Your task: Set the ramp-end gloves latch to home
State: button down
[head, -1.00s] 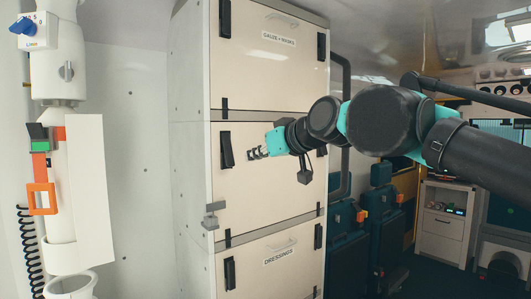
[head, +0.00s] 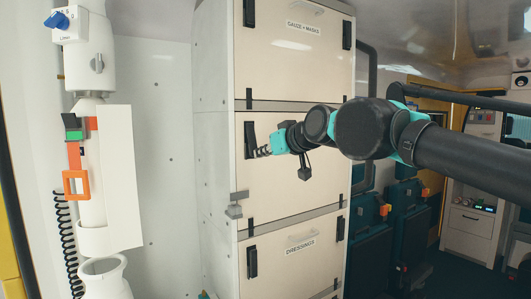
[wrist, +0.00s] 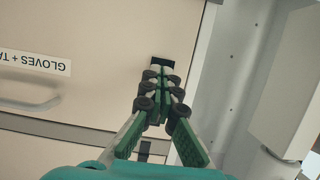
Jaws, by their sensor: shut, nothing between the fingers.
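The gloves drawer front (head: 300,190) is the middle one of the tall cream cabinet. Its label, reading "GLOVES + TA", shows inverted in the wrist view (wrist: 35,62). The left black latch (head: 250,138) of this drawer stands roughly upright near the drawer's left edge; it also shows in the wrist view (wrist: 160,61), partly covered by my fingers. My gripper (head: 262,151) is shut and empty, with its fingertips right at this latch. I cannot tell whether they touch. In the wrist view my fingers (wrist: 162,76) overlap the latch's near end. The drawer's right latch is hidden behind my arm.
The gauze drawer (head: 290,70) is above and the dressings drawer (head: 300,255) below, with similar black latches. A grey bracket (head: 236,205) juts from the cabinet's left edge. A white wall unit with an orange handle (head: 76,184) stands left. Dark seats (head: 400,205) are right.

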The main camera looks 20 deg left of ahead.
jog(key=shift+w+a+f, duration=0.3)
jog(key=shift+a+f, duration=0.1)
jog(key=shift+f, duration=0.15)
jog(key=shift+r, duration=0.15)
jog(key=shift+r, duration=0.65)
jog(key=shift+s+d, duration=0.1)
jog(key=shift+d, duration=0.05)
